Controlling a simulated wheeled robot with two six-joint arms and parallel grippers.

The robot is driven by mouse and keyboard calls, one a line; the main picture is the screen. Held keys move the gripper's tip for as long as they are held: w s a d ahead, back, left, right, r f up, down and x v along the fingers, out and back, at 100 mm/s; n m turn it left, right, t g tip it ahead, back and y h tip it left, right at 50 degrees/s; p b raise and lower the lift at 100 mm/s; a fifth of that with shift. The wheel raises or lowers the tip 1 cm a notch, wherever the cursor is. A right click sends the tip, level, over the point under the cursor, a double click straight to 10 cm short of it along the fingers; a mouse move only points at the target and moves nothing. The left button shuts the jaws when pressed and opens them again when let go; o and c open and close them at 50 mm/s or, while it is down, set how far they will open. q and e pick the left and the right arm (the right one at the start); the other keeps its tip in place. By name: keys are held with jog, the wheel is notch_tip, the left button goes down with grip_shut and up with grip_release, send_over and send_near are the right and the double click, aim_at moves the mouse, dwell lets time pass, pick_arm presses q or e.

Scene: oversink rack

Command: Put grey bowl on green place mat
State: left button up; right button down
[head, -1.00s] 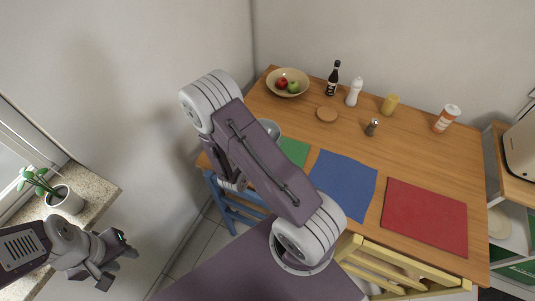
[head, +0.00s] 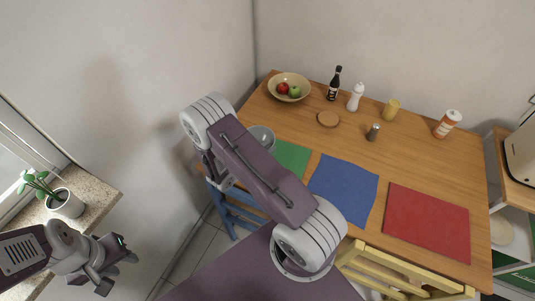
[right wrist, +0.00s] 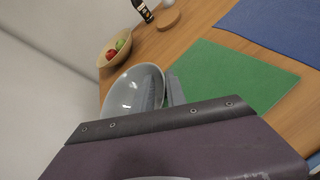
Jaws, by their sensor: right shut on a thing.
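The grey bowl (head: 262,137) shows partly behind my right arm in the head view, near the far edge of the green place mat (head: 291,157). In the right wrist view the bowl (right wrist: 130,93) is tilted and left of the mat (right wrist: 235,75). My right gripper (right wrist: 164,92) is shut on the bowl's right rim. In the head view my arm hides this gripper. I cannot tell the bowl's height over the table. My left gripper (head: 117,269) is open and empty at the lower left, away from the table.
The wooden table (head: 415,150) also bears a blue mat (head: 345,187), a red mat (head: 427,222), a fruit bowl (head: 289,87), a coaster (head: 328,119), a dark bottle (head: 334,85) and several shakers and jars. A yellow chair (head: 400,270) and a blue chair (head: 235,210) stand by the table.

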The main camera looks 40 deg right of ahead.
notch_tip(320, 180, down, 4)
jog(key=shift+f, duration=0.1)
jog(key=c, duration=1.3)
grip_release()
jog(key=shift+a, duration=0.1)
